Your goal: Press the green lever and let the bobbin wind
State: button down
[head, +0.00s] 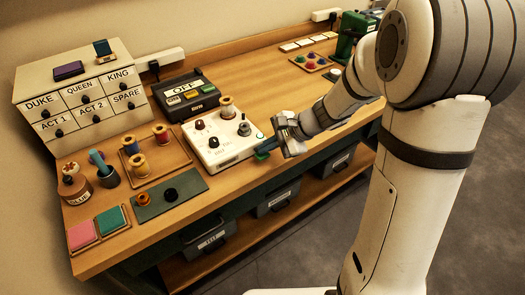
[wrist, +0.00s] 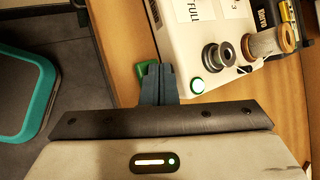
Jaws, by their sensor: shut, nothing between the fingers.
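The white winder box (head: 222,140) stands near the table's front edge in the head view. A wooden thread spool (head: 227,107) and a grey bobbin (head: 243,129) sit on its top. In the wrist view the bobbin (wrist: 219,54) is dark grey, beside the spool (wrist: 266,43). The green lever (wrist: 146,70) sticks out from the box's side, partly hidden by my fingers. My gripper (wrist: 157,72) is shut and empty, its fingertips at the lever; I cannot tell whether they touch. In the head view my gripper (head: 268,146) is at the box's right side.
A round green light (wrist: 197,85) glows on the box, near a FULL label (wrist: 192,12). A black unit reading OFF (head: 187,92) stands behind. A tray of spools (head: 152,158) and a dark green mat (head: 170,194) lie left. Bins (head: 277,198) sit below. Table right of my gripper is clear.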

aim_at(266, 154)
jog(key=shift+r+p, duration=0.3)
jog(key=shift+r, duration=0.35)
jog(key=shift+r, duration=0.1)
notch_tip(266, 154, up, 5)
jog(key=p, duration=0.3)
jog(key=shift+p, duration=0.35)
dwell(0.4)
jog(key=s+d+r+n+h, duration=0.3)
jog(key=s+d+n, duration=0.3)
jog(key=s, duration=0.3)
jog(key=s+d+r+n+h, duration=0.3)
jog(key=s+d+n+h, duration=0.2)
jog(key=s, duration=0.5)
jog(key=shift+d+r+n+t+h, duration=0.4)
jog(key=shift+d+n, duration=0.1)
jog(key=shift+d, duration=0.6)
